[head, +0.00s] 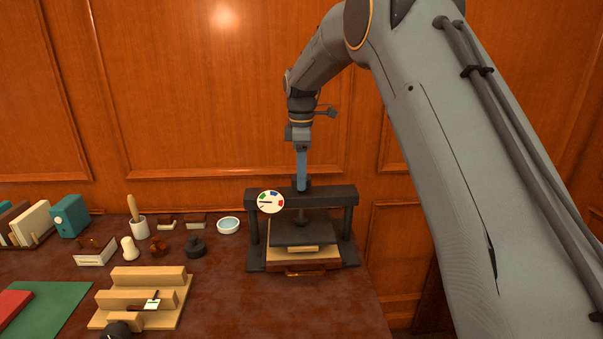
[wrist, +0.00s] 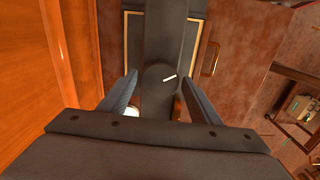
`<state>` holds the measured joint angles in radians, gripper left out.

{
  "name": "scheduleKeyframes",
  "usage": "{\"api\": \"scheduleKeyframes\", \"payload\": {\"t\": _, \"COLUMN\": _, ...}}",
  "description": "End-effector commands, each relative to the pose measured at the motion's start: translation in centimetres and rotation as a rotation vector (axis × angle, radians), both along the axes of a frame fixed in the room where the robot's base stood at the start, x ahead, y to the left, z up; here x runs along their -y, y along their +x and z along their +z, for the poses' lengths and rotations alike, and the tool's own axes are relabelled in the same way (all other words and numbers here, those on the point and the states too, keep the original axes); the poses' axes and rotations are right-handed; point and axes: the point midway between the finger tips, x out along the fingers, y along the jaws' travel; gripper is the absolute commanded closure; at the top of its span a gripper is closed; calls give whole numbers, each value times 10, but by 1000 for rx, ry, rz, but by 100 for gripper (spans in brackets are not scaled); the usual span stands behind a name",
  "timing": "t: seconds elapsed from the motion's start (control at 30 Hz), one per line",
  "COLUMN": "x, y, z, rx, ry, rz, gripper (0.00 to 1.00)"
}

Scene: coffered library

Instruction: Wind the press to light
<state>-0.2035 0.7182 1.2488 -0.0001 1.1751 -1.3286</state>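The black press (head: 352,217) stands at the right of the table. Its white round dial (head: 271,202) has coloured patches along the edge and a dark pointer that appears to point left. A dark flat plate (head: 290,232) hangs under the crossbeam, over a pale block and a wooden bed. My gripper (head: 301,186) points down at the knob on top of the press. In the wrist view, the round dark knob (wrist: 158,84) with a white mark lies between my two blue-grey fingers (wrist: 160,80). I cannot tell whether they touch it.
Left of the press are a bowl (head: 228,225), dark and wooden stamps, a pot with a wooden handle (head: 139,225), a stepped wooden rack (head: 150,276), books (head: 30,224) and a green mat (head: 52,310). The panelled wall is close behind. The table ends right of the press.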

Motion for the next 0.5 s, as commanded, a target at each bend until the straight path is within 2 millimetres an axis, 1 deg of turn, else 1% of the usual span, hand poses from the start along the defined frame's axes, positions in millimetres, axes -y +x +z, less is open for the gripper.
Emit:
{"api": "scheduleKeyframes", "payload": {"t": 0.03, "x": 0, "y": 0, "z": 0, "rx": 0, "ry": 0, "rz": 0, "gripper": 52}}
{"api": "scheduleKeyframes", "payload": {"t": 0.17, "x": 0, "y": 0, "z": 0, "rx": 0, "ry": 0, "rz": 0, "gripper": 74}}
{"api": "scheduleKeyframes", "payload": {"t": 0.2, "x": 0, "y": 0, "z": 0, "rx": 0, "ry": 0, "rz": 0, "gripper": 76}}
{"api": "scheduleKeyframes", "payload": {"t": 0.37, "x": 0, "y": 0, "z": 0, "rx": 0, "ry": 0, "rz": -35, "gripper": 76}}
{"api": "scheduleKeyframes", "payload": {"t": 0.5, "x": 0, "y": 1, "z": 0, "rx": 1, "ry": 0, "rz": -161, "gripper": 76}}
